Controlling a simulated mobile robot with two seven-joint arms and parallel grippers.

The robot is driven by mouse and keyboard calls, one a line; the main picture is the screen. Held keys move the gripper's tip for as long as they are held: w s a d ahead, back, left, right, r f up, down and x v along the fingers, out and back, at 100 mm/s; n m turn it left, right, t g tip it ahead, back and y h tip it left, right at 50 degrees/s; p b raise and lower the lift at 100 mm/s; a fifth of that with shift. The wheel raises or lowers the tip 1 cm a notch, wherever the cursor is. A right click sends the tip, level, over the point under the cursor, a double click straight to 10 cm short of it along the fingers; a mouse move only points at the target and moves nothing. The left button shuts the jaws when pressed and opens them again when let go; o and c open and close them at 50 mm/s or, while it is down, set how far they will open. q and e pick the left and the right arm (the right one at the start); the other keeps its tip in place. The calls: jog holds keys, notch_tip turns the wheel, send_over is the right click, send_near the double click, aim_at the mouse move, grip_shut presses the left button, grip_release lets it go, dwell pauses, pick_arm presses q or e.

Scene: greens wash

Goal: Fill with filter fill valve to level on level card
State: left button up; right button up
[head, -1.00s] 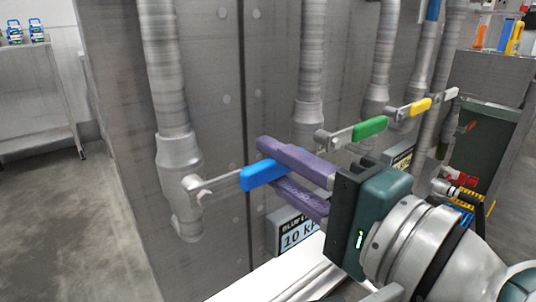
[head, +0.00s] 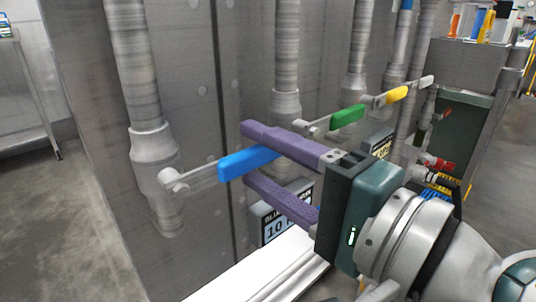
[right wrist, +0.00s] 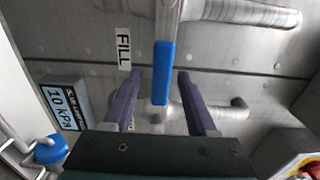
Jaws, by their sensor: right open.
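The fill valve has a blue lever handle (head: 236,164) that sticks out sideways from the leftmost pipe's valve body (head: 155,165). My right gripper (head: 246,154) is open, its purple fingers above and below the blue handle in the head view. In the right wrist view the blue handle (right wrist: 161,72) lies between the two open fingers (right wrist: 160,88), with gaps visible on both sides. A FILL label (right wrist: 124,48) is on the wall beside it. A blue-line display (head: 273,228) reading 10 kPa is partly hidden by the lower finger. I cannot make out a level card. My left gripper is out of view.
Valves with a green handle (head: 347,116), a yellow handle (head: 397,95) and a white handle (head: 427,82) stand farther right along the wall. A dark green cabinet (head: 462,130) is behind them. The floor at left is clear.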

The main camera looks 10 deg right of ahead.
jog(key=b+v, duration=0.1)
jog(key=v, duration=0.7)
jog(key=shift+s+d, duration=0.2)
jog(key=shift+s, duration=0.1)
